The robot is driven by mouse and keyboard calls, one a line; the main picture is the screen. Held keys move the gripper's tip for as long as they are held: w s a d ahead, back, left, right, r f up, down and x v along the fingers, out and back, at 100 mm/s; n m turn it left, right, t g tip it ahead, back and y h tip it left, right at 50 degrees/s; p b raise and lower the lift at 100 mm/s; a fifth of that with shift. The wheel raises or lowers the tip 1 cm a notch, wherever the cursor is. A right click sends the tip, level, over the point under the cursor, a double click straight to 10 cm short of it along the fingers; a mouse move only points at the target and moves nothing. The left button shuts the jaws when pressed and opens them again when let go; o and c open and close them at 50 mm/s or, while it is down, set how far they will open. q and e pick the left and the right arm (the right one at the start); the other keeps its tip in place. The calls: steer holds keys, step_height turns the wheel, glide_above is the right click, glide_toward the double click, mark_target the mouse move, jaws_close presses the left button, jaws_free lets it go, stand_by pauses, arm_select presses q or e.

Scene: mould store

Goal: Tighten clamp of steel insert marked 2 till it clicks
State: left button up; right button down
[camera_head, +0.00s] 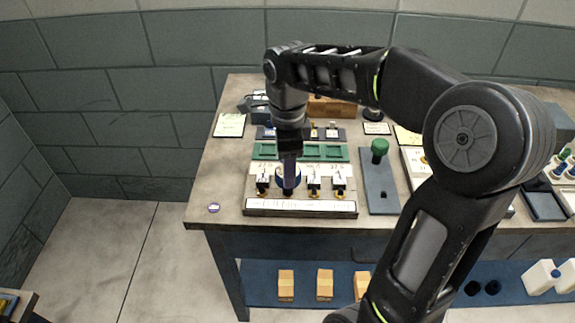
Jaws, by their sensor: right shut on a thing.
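A rack (300,213) with a white label strip stands near the table's front edge. It bears a row of small steel inserts with dark and yellow clamps; one insert (263,182) is at the left end, others (314,180) and (339,180) are to the right. The marks on them are too small to read. The tool's lower end meets or nearly meets the clamp there; contact cannot be told. The gripper largely hides that insert. My left gripper is out of view.
A green tray (264,153) lies behind the rack. A blue-grey plate (380,195) with a green knob (379,147) is to the right. A small round disc (214,208) lies at the front left. Wooden blocks (325,284) sit on the lower shelf.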

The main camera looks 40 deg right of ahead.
steer(key=shift+f+m, duration=0.1)
steer(key=shift+m, duration=0.7)
steer(key=shift+m, duration=0.8)
steer(key=shift+f, duration=0.1)
steer(key=shift+m, duration=0.8)
steer(key=shift+s+b, duration=0.1)
steer(key=shift+b, duration=0.2)
steer(key=shift+a+f+m, duration=0.1)
steer(key=shift+m, duration=0.7)
